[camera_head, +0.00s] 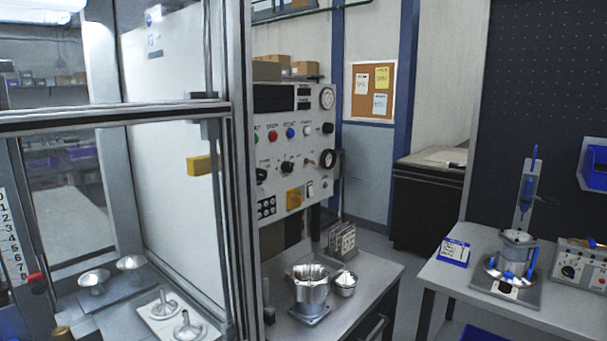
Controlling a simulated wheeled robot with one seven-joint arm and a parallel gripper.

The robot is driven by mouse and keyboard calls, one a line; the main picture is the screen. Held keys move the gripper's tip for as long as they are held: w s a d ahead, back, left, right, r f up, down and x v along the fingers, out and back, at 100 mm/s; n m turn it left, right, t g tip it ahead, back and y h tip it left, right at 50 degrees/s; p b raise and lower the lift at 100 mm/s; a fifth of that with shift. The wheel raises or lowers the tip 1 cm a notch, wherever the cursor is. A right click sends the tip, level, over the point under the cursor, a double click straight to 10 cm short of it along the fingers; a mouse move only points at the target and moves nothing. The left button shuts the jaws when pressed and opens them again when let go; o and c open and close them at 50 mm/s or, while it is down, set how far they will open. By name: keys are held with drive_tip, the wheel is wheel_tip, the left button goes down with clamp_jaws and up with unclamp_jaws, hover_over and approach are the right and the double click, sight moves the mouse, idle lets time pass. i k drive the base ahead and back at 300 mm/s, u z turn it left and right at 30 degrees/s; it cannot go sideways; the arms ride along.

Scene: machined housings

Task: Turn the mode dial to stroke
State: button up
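A light grey control panel (294,150) stands behind the glazed frame, near the middle. A control box (580,268) at the far right also has a dark knob (567,271). My gripper is not in view.
A metal frame post (240,190) stands left of the panel. Below the panel, a bench (375,280) bears a machined housing (310,287) and a small metal cup (344,283). A right-hand table (440,280) holds a fixture (515,255). Floor shows between the benches.

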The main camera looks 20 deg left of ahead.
sight(261, 175)
drive_tip(key=z, duration=0.1)
drive_tip(key=i, duration=0.65)
drive_tip(key=u, duration=0.6)
drive_tip(key=i, duration=0.6)
drive_tip(key=u, duration=0.6)
